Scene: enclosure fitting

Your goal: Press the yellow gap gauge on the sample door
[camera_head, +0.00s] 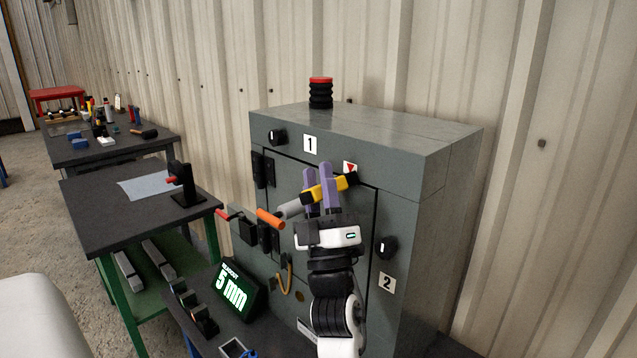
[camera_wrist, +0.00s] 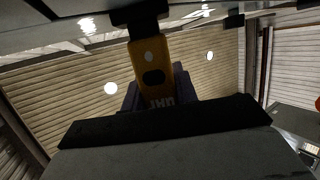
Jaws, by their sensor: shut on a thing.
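The yellow gap gauge (camera_head: 328,189), a bar with black ends, is between the purple fingers of my gripper (camera_head: 319,186). My gripper is shut on it in front of the grey cabinet's door (camera_head: 290,177). The gauge's right black end is just below the red triangle label (camera_head: 350,167); I cannot tell whether it touches the door. In the wrist view the gauge (camera_wrist: 150,75) stands upright in the picture, its black end against a grey surface at the top. My gripper and arm hide part of the door.
An orange-ended handle (camera_head: 270,218) sticks out left of my gripper. Black knobs stand by labels 1 (camera_head: 310,144) and 2 (camera_head: 387,283). A screen reading 5 mm (camera_head: 235,290) stands lower left. A red-and-black beacon (camera_head: 320,93) tops the cabinet. Dark workbenches (camera_head: 100,215) stand left.

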